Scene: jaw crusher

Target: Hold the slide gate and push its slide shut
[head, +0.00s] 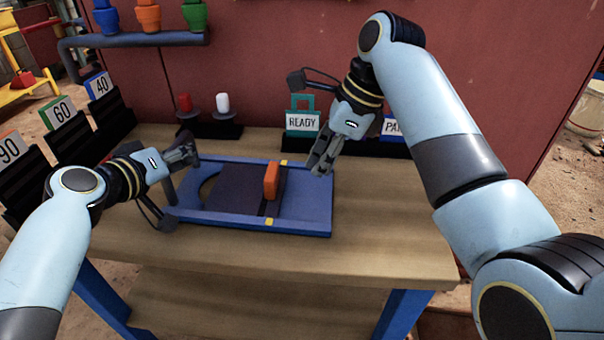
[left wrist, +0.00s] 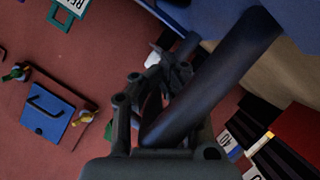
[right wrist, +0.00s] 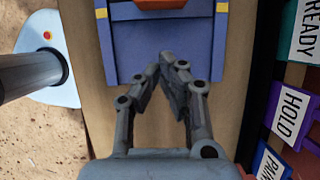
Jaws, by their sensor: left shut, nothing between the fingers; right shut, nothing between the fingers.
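The slide gate is a blue frame (head: 300,221) lying on the wooden table, with yellow marks on its rails. Its dark slide (head: 236,187) carries an upright orange handle (head: 272,181). A dark curved opening shows left of the slide, partly covered by it. My right gripper (head: 320,168) is shut and empty above the gate's right end, right of the orange handle, which also shows in the right wrist view (right wrist: 160,4).
A red and a white knob (head: 222,103) stand on dark bases behind the gate. A READY sign (head: 303,122) stands behind my right gripper. Number signs (head: 60,112) in dark racks line the left side. The table's front right (head: 370,240) is clear.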

